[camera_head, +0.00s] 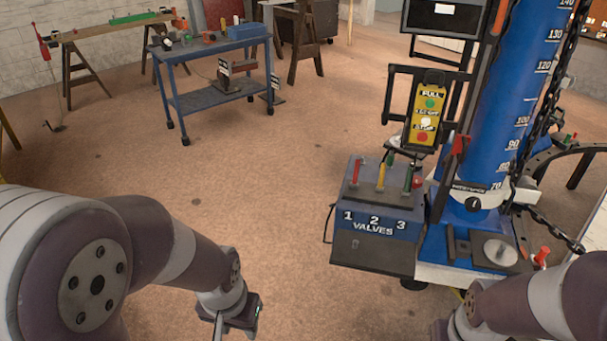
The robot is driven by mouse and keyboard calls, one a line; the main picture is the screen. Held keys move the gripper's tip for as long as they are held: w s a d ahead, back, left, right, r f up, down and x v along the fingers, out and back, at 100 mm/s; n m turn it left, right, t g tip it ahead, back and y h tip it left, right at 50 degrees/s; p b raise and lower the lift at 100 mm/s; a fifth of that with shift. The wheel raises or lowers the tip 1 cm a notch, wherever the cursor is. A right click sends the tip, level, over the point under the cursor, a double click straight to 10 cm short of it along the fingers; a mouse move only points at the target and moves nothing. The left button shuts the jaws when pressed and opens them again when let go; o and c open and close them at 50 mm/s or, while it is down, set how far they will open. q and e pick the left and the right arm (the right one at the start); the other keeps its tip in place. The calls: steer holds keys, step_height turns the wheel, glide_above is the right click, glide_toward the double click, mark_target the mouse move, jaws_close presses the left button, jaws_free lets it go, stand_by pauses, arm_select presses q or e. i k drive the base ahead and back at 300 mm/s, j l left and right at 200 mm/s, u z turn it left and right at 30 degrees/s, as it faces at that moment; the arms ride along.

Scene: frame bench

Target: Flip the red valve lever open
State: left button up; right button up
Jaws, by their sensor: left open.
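The red valve lever (357,172) stands roughly upright at the left of a blue valve box (380,212) marked "1 2 3 VALVES", above the number 1. A yellow lever (381,178) stands above 2 and a green lever (407,178) above 3. My left gripper (234,326) is open at the bottom edge, in front and to the left of the box, well apart from the levers. Its fingertips are partly cut off. My right wrist (462,326) shows at the bottom right; its gripper's fingers are out of the picture.
A blue column (500,110) with a scale and a hanging chain (545,90) rises right of the box. A yellow button panel (427,115) hangs behind the levers. A blue cart (215,95) with tools stands farther back. The floor left of the box is clear.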

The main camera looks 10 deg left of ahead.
mark_target(354, 185)
steer(key=i+j+u, duration=0.4)
steer(key=i, duration=0.45)
steer(key=i+u, duration=0.4)
steer(key=i, duration=0.45)
steer(key=i+j+z, duration=0.1)
steer(key=i+z, duration=0.2)
steer(key=i, duration=0.15)
steer(key=i+j+z, duration=0.3)
steer(key=i, duration=0.2)
steer(key=i+j+z, duration=0.3)
steer(key=i, duration=0.15)
steer(key=i+j+z, duration=0.2)
steer(key=z, duration=0.2)
steer(key=i+j+z, duration=0.4)
steer(key=j+z, duration=0.4)
steer(key=i+j+z, duration=0.2)
steer(key=j+z, duration=0.6)
steer(key=i, duration=0.05)
